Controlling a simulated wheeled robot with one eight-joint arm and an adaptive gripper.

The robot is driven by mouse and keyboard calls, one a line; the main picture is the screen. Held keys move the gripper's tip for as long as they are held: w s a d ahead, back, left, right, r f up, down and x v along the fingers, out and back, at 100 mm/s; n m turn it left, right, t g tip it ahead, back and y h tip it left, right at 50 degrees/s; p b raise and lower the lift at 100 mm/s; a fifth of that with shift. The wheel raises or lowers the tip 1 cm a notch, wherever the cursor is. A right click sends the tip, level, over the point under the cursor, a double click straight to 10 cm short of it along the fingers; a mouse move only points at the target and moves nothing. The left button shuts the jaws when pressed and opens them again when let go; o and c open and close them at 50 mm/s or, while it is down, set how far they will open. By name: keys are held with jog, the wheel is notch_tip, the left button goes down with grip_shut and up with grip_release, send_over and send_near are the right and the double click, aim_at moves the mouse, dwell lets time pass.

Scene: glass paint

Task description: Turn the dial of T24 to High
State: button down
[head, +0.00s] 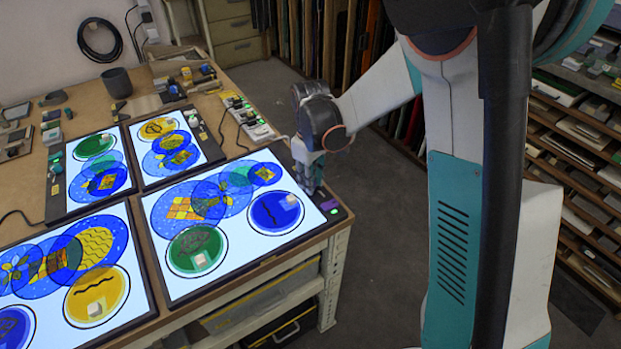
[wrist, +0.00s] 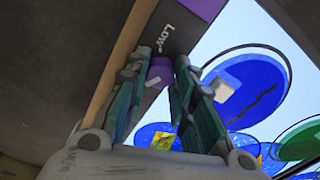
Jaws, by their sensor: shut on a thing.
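A lit light table (head: 215,278) with blue and green glass rounds lies at the right front of the bench. My gripper (head: 311,186) is at its right edge, pointing down onto the dark control strip. In the wrist view my gripper (wrist: 159,92) has its two fingers on either side of a purple dial (wrist: 159,71) and is shut on it. The dial bears a pale mark. The word "Low" (wrist: 167,39) is printed on the strip just past the dial, next to a purple patch (wrist: 200,8). No "T24" label is readable, and the fingers partly hide the dial.
Other lit tables stand to the left (head: 72,300) and behind (head: 172,148), with glass pieces on them. Small adapters and cables (head: 250,122) lie behind the gripper. A dark cup (head: 117,82) stands at the back. Open floor (head: 385,215) is right of the bench.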

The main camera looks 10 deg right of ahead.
jog(key=c, duration=1.3)
grip_release()
jog(key=shift+c, duration=0.2)
notch_tip(320, 180, up, 12)
